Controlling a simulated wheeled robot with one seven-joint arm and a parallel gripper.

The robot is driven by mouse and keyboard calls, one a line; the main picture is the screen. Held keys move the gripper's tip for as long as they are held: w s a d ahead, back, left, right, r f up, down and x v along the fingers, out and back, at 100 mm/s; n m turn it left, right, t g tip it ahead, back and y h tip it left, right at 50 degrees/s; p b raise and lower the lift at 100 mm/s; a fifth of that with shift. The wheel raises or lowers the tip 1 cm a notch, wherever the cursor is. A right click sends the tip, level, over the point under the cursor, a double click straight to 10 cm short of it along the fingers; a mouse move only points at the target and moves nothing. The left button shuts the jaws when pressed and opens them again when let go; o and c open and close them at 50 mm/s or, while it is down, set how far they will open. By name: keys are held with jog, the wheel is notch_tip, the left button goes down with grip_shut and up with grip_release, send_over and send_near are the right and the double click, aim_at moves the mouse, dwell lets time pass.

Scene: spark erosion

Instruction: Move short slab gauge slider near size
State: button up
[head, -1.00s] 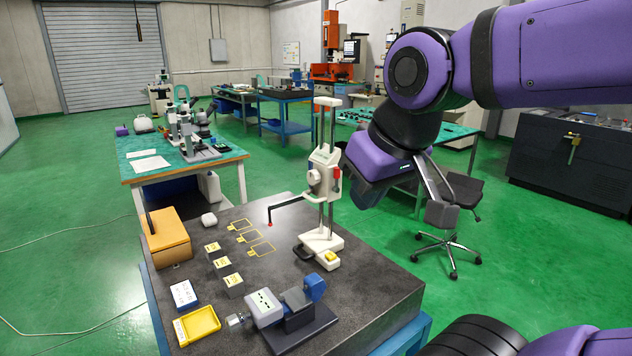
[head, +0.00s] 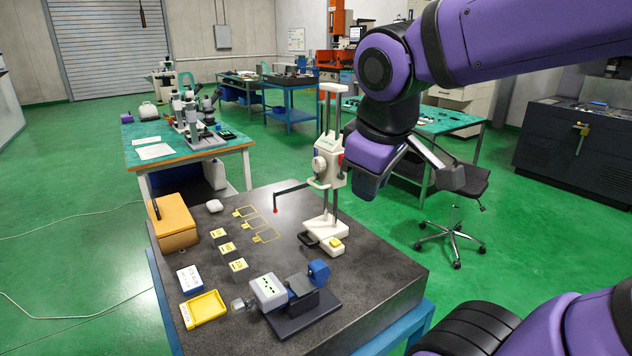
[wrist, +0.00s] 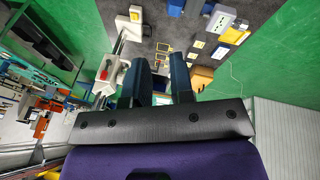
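The white height gauge (head: 330,185) stands on the dark granite slab table (head: 375,270). Its slider (head: 326,165) is about halfway up the column, with a thin dark arm ending in a red ball tip (head: 275,211). Three small blocks with yellow tops, the far (head: 218,233), middle (head: 227,249) and near (head: 238,265), lie in a row to its left. Which is shortest is hard to tell. My gripper (wrist: 160,60) is open and empty in the wrist view, beside the gauge slider (wrist: 107,78) and apart from it. In the head view my arm ends just right of the slider.
Yellow outlined frames (head: 255,225) lie between blocks and gauge. An orange box (head: 172,222), a yellow tray (head: 204,308), a blue-white box (head: 189,279) and a grey clamped device (head: 285,295) stand on the slab. The slab's right front is clear. A chair (head: 455,240) stands behind.

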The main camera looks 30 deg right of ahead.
jog(key=w+d+f+n+g+h, duration=0.35)
jog(key=w+n, duration=0.25)
jog(key=n, duration=0.3)
jog(key=n+t+h, duration=0.7)
jog(key=n+h, duration=0.2)
jog(key=n, duration=1.8)
send_near(314, 183)
jog(key=shift+g, duration=0.25)
jog(key=x, duration=1)
jog(key=shift+w+f, duration=0.2)
jog(key=shift+w, duration=0.05)
grip_shut()
